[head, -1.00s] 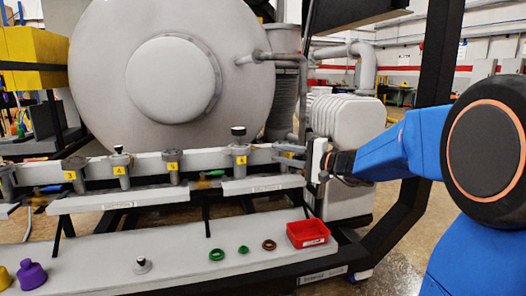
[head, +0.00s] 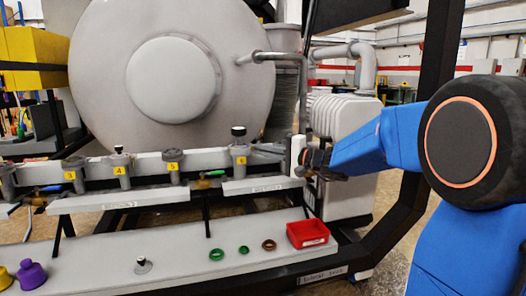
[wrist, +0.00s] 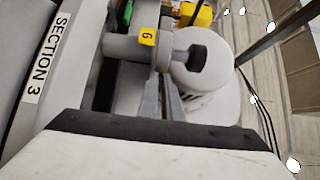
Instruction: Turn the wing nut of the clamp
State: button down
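The port fitting labelled 6 (head: 239,158) stands upright on the manifold, with a black knob on top. In the wrist view this fitting (wrist: 125,45) lies sideways with its yellow label and black knob (wrist: 197,57). The clamp's wing nut is not clearly discernible in either view. My gripper (head: 262,150) points left at the right side of fitting 6, close to it. In the wrist view my gripper (wrist: 162,82) shows two slim grey fingers with a narrow gap, reaching towards the fitting. Nothing is seen held; whether the tips touch the fitting I cannot tell.
Further fittings, such as the one labelled 5 (head: 173,165), stand to the left along the manifold. Below, a shelf (head: 180,250) holds a red bin (head: 307,233), green rings (head: 216,255), a brown ring (head: 269,244) and purple and yellow parts. A black frame post stands behind my arm.

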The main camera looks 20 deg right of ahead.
jog(key=shift+f+m+t+y, duration=0.15)
jog(key=shift+m+t+y, duration=0.25)
jog(key=shift+m, duration=1)
jog(key=c, duration=1.9)
grip_release()
jog(key=shift+c, duration=0.2)
jog(key=shift+s, duration=0.1)
jog(key=v, duration=1.7)
jog(key=shift+s+f, duration=0.1)
